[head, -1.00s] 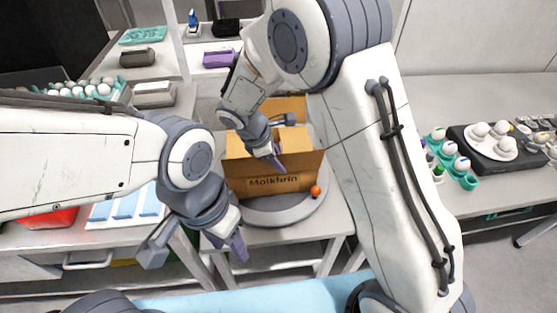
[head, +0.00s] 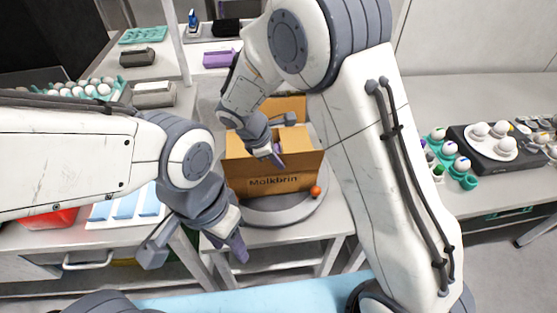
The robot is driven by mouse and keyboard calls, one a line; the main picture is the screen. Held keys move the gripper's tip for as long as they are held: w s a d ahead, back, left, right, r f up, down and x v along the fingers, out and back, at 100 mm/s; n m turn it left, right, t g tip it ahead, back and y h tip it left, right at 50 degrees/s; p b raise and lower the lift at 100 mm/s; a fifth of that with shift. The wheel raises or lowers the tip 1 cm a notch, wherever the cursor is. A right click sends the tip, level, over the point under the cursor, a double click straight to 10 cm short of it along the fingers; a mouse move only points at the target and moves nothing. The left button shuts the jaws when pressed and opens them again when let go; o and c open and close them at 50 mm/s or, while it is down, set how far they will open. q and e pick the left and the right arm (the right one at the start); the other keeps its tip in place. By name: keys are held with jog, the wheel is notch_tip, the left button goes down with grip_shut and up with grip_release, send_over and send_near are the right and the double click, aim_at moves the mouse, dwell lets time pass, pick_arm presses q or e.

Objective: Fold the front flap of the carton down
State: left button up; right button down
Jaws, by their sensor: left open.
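The brown carton (head: 240,178) with "Molkbrin" on its front stands on a round grey stand. Its top is open, and a back flap (head: 285,106) stands up behind. The front flap appears to stand up in line with the front face; its fold line is unclear. My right gripper (head: 284,138) is over the carton's opening, just behind the front top edge. Its fingers look spread apart, and nothing shows between them. I cannot tell whether it touches cardboard. My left gripper (head: 197,249) is open and empty, at the lower left in front of the carton.
An orange ball (head: 315,191) is at the carton's front right corner, by the round stand (head: 275,217). My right forearm hides the area right of the carton. Egg trays stand on the left table and on the right counter. A purple box (head: 218,58) lies at the back.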

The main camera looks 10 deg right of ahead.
dwell(0.7)
jog(key=shift+r+p, duration=0.2)
jog(key=shift+p, duration=0.2)
jog(key=shift+w+f+n+g+p, duration=0.2)
jog(key=shift+w+g+p, duration=0.45)
jog(key=shift+g+p, duration=0.65)
jog(key=shift+w+f+n+g+p, duration=0.1)
jog(key=shift+w+n+g+p, duration=0.15)
jog(key=shift+w+g+p, duration=0.95)
jog(key=shift+w+f+n+g+p, duration=0.2)
jog(key=shift+g+p, duration=0.6)
jog(key=shift+p, duration=1)
jog(key=shift+r, duration=0.15)
jog(key=c, duration=1.1)
grip_release()
jog(key=shift+o, duration=0.2)
